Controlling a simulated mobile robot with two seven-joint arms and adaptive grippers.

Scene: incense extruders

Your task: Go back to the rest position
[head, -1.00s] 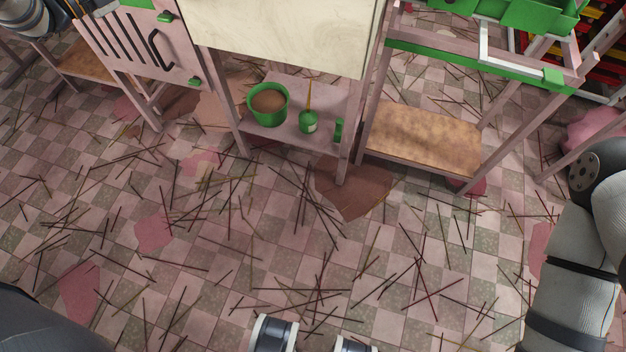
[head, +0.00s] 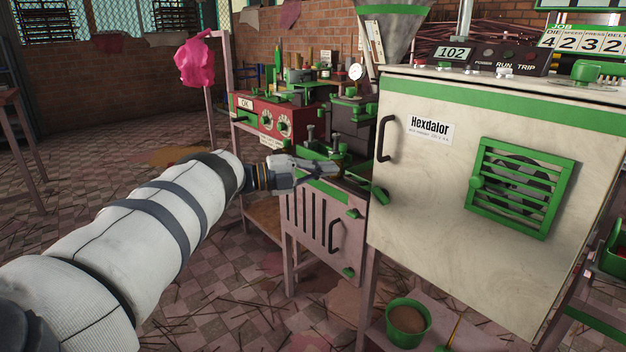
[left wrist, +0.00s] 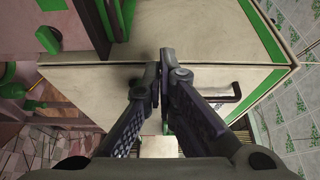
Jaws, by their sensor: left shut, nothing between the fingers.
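My left arm reaches in from the left of the head view. Its dark gripper (head: 322,170) is shut and empty, in front of the machines and left of the cream Hexdalor cabinet (head: 420,200). In the left wrist view the two fingers (left wrist: 160,72) meet at their tips, with the cream cabinet (left wrist: 85,82) behind them. The cabinet's dark handle (left wrist: 222,97) is just right of the fingers. Whether the fingers touch anything cannot be told. My right gripper is in neither current view.
A red control box (head: 268,120) and a dark machine with a gauge (head: 355,72) stand behind the gripper. A slotted pink panel (head: 310,225) is below it. A green pot (head: 407,322) sits low on a shelf. Open littered floor (head: 190,300) lies around my arm.

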